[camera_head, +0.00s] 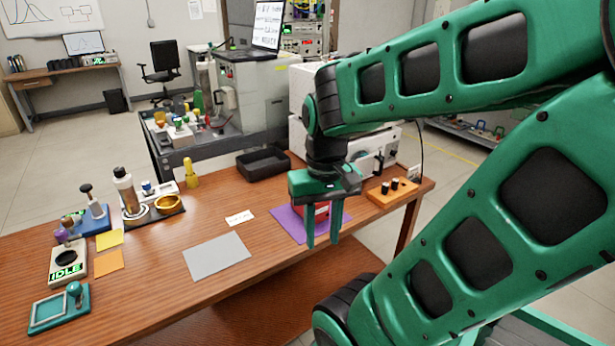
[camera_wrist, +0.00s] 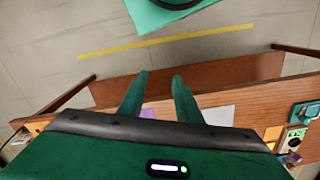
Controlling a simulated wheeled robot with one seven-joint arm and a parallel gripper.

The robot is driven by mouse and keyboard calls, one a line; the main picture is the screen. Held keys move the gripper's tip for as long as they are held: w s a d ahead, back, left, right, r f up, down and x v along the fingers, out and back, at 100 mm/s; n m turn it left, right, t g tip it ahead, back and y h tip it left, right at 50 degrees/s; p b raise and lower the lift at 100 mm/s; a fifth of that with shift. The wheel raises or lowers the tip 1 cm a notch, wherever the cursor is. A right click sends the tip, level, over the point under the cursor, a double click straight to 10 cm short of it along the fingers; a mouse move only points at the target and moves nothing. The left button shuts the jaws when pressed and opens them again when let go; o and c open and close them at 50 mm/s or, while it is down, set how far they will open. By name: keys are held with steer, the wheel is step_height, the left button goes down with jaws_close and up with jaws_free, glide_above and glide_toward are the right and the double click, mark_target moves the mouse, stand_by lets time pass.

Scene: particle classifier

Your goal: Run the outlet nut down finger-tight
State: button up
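My gripper (camera_head: 323,243) hangs fingers-down near the front edge of the wooden bench, in front of a purple mat (camera_head: 285,222). Its two green fingers are apart with nothing between them; the wrist view also shows my gripper (camera_wrist: 160,76) open and empty over the bench edge. A red object (camera_head: 320,209) shows partly behind the fingers, and I cannot tell its full shape. I cannot make out the outlet nut in either view. A white instrument (camera_head: 375,150) stands at the back right, partly hidden by my arm.
A black tray (camera_head: 263,162) and an orange block with black knobs (camera_head: 391,191) lie near the instrument. A grey sheet (camera_head: 216,258) lies on clear bench to the left. Bottles and an IDLE-labelled device (camera_head: 67,262) stand farther left. A cart (camera_head: 215,140) stands behind.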

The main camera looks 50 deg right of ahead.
steer(key=o, duration=0.3)
steer(key=shift+o, duration=0.3)
steer(key=shift+s+d+r, duration=0.1)
steer(key=shift+s+r, duration=0.1)
steer(key=shift+s, duration=0.25)
steer(key=w+d+f+m+g+h, duration=0.2)
steer(key=w+d+f+m+h, duration=0.2)
steer(key=w+d, duration=0.35)
steer(key=w+d+f+m+g+h, duration=0.1)
steer(key=w+d+f+m+h, duration=0.25)
steer(key=w+d, duration=0.35)
steer(key=w+d+f+m+t+h, duration=0.1)
steer(key=w+f+m+t+h, duration=0.1)
steer(key=w+h, duration=0.4)
steer(key=w+d+f+m+t+h, duration=0.1)
steer(key=w+m+h, duration=0.1)
steer(key=w+h, duration=0.4)
steer(key=shift+t+y, duration=0.3)
steer(key=shift+y, duration=0.35)
steer(key=d, duration=0.3)
steer(key=w+d, duration=0.1)
steer(key=d, duration=0.7)
steer(key=shift+w+d+f, duration=0.1)
steer(key=shift+w, duration=0.2)
steer(key=c, duration=1.1)
